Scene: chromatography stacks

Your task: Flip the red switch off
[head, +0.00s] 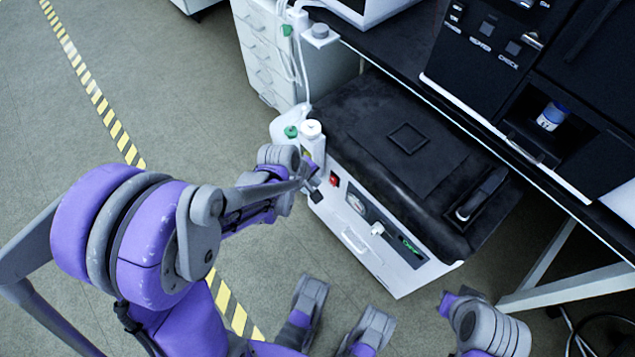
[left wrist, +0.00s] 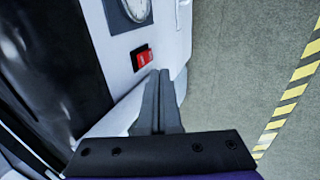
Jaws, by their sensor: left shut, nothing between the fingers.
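The red switch (head: 334,179) sits on the front panel of the white machine (head: 345,240), near its left end. It also shows in the left wrist view (left wrist: 145,58), in a black surround beside a round gauge (left wrist: 136,8). My left gripper (head: 313,191) is shut and empty, just left of the switch in the head view. In the left wrist view its closed fingertips (left wrist: 160,74) are very close to the switch's lower right edge. I cannot tell whether they touch it. My right gripper cannot be made out.
White bottles (head: 312,140) stand at the machine's left corner, close to my left gripper. The machine's black top (head: 385,110) lies partly under a dark bench (head: 395,45). Open floor (head: 190,80) lies to the left, with yellow-black tape (head: 95,85).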

